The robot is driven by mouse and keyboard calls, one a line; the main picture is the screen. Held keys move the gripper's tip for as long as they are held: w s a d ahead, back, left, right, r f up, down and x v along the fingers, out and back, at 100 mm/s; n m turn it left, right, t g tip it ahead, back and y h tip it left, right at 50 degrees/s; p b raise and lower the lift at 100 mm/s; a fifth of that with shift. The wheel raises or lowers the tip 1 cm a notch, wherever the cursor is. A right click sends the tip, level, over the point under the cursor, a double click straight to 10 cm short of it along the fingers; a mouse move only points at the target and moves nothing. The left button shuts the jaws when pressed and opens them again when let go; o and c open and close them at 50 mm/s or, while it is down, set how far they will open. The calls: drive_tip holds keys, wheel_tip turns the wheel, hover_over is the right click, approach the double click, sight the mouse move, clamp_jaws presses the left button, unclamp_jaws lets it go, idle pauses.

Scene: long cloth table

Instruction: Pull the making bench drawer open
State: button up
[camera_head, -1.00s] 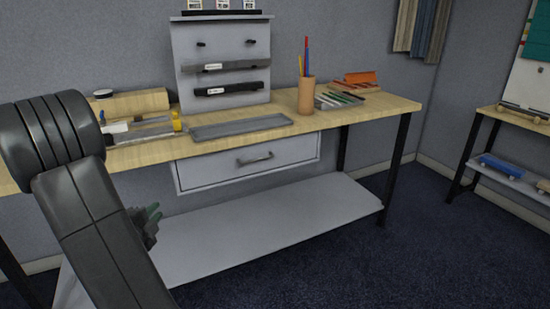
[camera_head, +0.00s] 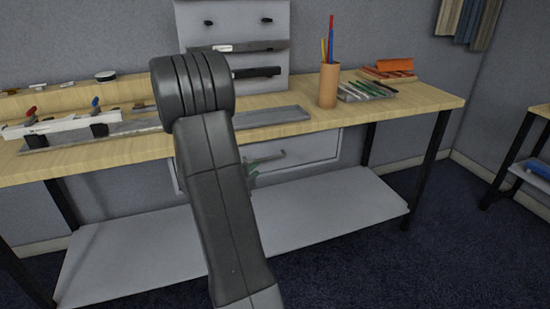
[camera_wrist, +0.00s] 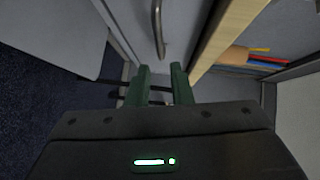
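The making bench (camera_head: 420,100) has a pale wooden top and dark legs. Its grey drawer (camera_head: 312,148) hangs under the top and looks shut; my arm covers its left part. The drawer's bar handle (camera_head: 268,158) shows just right of my arm. In the wrist view the handle (camera_wrist: 158,28) is ahead of my gripper (camera_wrist: 160,84), beyond the green fingertips. The fingers are apart with nothing between them, and the handle is not between them. In the head view only a bit of green finger shows by the drawer front.
A grey lower shelf (camera_head: 330,208) spans the bench below the drawer. On the top stand a pencil cup (camera_head: 328,86), a tray of tools (camera_head: 366,91), a long grey tray (camera_head: 272,116) and a white tool (camera_head: 60,124). Open floor lies in front.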

sight(269, 159)
drive_tip(key=x, duration=1.1)
clamp_jaws()
